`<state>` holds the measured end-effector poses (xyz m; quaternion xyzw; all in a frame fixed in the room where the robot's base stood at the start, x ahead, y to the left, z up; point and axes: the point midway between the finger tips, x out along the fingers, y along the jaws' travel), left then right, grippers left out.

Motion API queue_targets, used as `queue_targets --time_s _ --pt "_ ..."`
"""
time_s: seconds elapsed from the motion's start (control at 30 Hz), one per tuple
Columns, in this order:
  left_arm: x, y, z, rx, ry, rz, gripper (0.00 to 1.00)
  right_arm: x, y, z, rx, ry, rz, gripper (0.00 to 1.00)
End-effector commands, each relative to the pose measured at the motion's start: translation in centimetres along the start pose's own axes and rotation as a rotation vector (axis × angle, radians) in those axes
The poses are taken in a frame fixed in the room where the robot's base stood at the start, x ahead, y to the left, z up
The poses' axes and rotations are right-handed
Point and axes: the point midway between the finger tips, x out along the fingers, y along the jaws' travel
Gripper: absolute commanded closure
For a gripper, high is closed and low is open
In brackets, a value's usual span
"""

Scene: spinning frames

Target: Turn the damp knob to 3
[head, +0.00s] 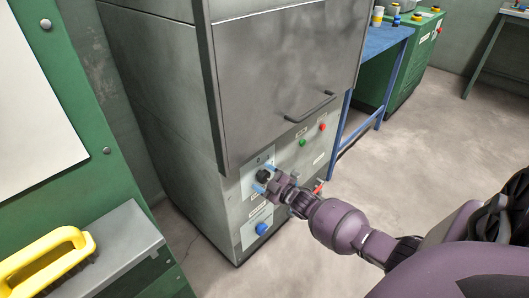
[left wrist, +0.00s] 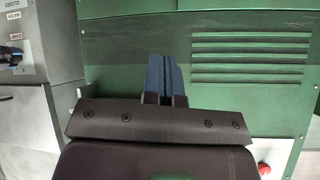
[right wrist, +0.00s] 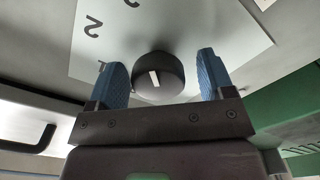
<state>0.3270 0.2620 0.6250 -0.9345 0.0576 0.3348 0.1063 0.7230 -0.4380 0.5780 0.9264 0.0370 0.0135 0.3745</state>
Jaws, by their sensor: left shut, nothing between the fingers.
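A black round knob (right wrist: 158,78) with a white pointer line sits on a pale numbered plate (right wrist: 215,30). A 2 is readable on the plate; other marks are cut off or partly hidden. In the head view the knob (head: 262,176) is on the front of the grey cabinet. My right gripper (right wrist: 162,80) is open, its blue fingers on either side of the knob with visible gaps; in the head view it (head: 266,180) is at the panel. My left gripper (left wrist: 165,75) is shut and empty, before a green vented panel.
A blue knob (head: 261,229) sits lower on the cabinet. A handle (head: 310,107), a green button (head: 302,142) and a red button (head: 323,127) are above right. A yellow-handled brush (head: 45,262) lies on a ledge at left. A blue bench (head: 385,40) stands behind.

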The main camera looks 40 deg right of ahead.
Motion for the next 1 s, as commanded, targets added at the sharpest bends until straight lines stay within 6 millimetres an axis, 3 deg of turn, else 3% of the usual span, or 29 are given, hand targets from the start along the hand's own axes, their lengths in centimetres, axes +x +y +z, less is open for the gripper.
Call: queue_targets --time_s 0.27,0.43,1.0 --pt "0.0 0.0 -0.1 0.0 0.001 0.0 1.0 0.0 0.1 -0.1 -0.002 0.001 0.002 0.24" --pt "-0.1 -0.1 -0.5 -0.004 0.011 -0.002 1.0 -0.9 0.3 -0.2 -0.001 0.002 0.003 0.24" --pt "-0.8 -0.4 0.1 -0.051 -0.02 -0.008 1.0 -9.6 0.3 -0.2 -0.001 0.003 0.004 0.24"
